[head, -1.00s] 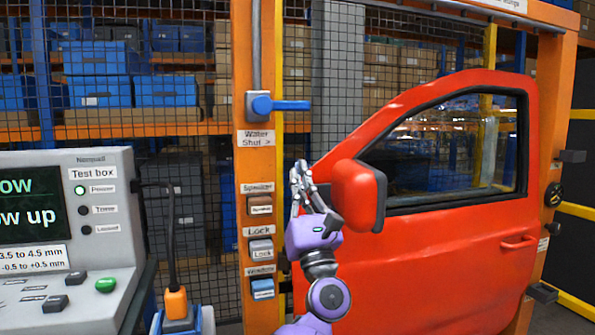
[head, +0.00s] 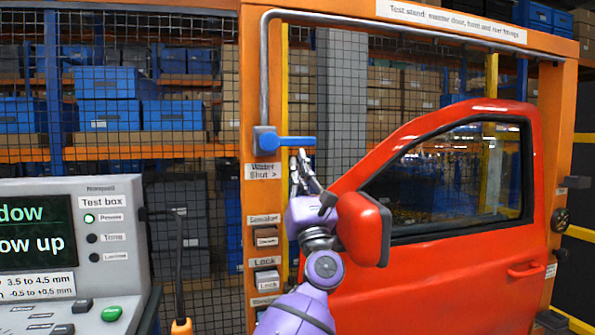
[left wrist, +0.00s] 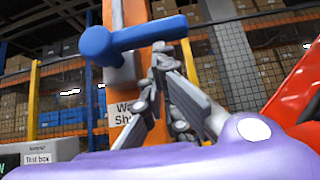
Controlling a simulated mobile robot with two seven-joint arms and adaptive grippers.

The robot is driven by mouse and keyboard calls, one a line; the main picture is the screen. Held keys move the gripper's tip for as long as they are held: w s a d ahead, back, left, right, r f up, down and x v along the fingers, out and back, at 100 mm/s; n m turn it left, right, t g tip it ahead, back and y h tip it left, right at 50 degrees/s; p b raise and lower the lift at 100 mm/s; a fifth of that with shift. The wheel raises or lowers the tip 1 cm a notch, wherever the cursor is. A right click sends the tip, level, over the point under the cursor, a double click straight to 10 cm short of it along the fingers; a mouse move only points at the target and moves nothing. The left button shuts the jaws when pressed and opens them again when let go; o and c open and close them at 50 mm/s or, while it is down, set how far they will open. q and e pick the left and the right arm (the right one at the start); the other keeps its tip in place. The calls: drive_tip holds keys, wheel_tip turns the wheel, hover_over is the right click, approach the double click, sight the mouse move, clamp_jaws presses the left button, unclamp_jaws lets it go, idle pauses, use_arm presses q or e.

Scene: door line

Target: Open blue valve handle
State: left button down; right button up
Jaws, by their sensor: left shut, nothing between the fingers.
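The blue valve handle (head: 285,141) sits on the orange post above the label "Water Shut >" (head: 264,171). Its lever points to the right, level, away from the post. In the left wrist view the blue handle (left wrist: 135,38) lies across the top of the picture, above the fingers. My left gripper (head: 298,153) is shut and empty, its fingertips pointing up just below the lever's right part. In the left wrist view the fingertips (left wrist: 160,68) come close under the lever; whether they touch it I cannot tell. My right gripper is not in view.
A red car door (head: 465,270) with its mirror (head: 363,228) stands right of my left forearm, close to it. A grey test box (head: 75,245) stands at the left. Labelled switches (head: 266,237) sit on the post below the valve. A grey pipe (head: 264,70) rises from the valve.

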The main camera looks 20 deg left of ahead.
sight(310, 141)
use_arm(q)
drive_tip(key=shift+w+d+r, duration=0.15)
drive_tip(key=shift+d+r, duration=0.15)
drive_tip(key=shift+r, duration=0.1)
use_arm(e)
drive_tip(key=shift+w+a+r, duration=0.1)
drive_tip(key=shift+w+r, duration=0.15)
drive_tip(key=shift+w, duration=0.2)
use_arm(q)
drive_tip(key=shift+d+r, duration=0.1)
drive_tip(key=shift+r, duration=0.05)
drive_tip(key=r, duration=0.2)
drive_tip(key=w+d+r, duration=0.1)
drive_tip(key=shift+d+r, duration=0.1)
drive_tip(key=shift+r+p, duration=0.6)
drive_tip(key=shift+r, duration=0.85)
drive_tip(key=shift+s+r, duration=0.1)
drive_tip(key=shift+r, duration=0.6)
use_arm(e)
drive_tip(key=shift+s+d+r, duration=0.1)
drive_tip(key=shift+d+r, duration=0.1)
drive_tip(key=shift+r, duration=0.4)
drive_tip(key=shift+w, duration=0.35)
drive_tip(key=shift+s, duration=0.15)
